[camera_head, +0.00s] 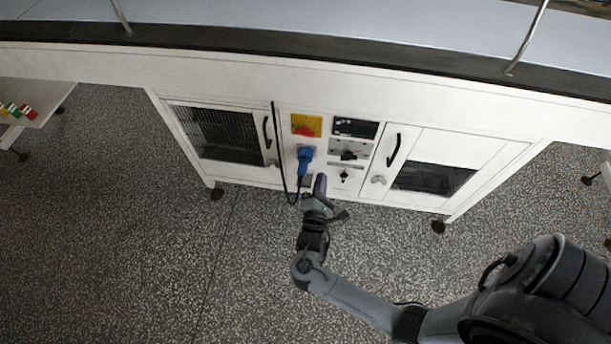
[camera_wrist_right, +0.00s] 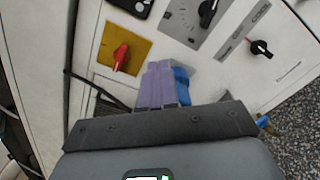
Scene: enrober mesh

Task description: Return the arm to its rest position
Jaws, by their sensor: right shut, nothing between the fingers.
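My right arm comes in from the lower right in the head view. Its gripper (camera_head: 320,185) points at the control panel in the middle of the white machine (camera_head: 365,187). In the right wrist view the purple fingers of my right gripper (camera_wrist_right: 161,83) are together, with nothing seen between them. A blue plug (camera_head: 304,155) sits on the panel just beyond the fingers. In the wrist view the blue plug (camera_wrist_right: 182,84) shows partly behind the fingers; I cannot tell whether they touch. My left gripper is not in view.
The panel has a red switch on a yellow plate (camera_head: 306,125) and black knobs (camera_head: 348,155). A black cable (camera_head: 277,150) hangs beside the plug. Cabinet doors with black handles flank the panel. A table with coloured blocks (camera_head: 30,112) stands at left. The speckled floor (camera_head: 130,270) is clear.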

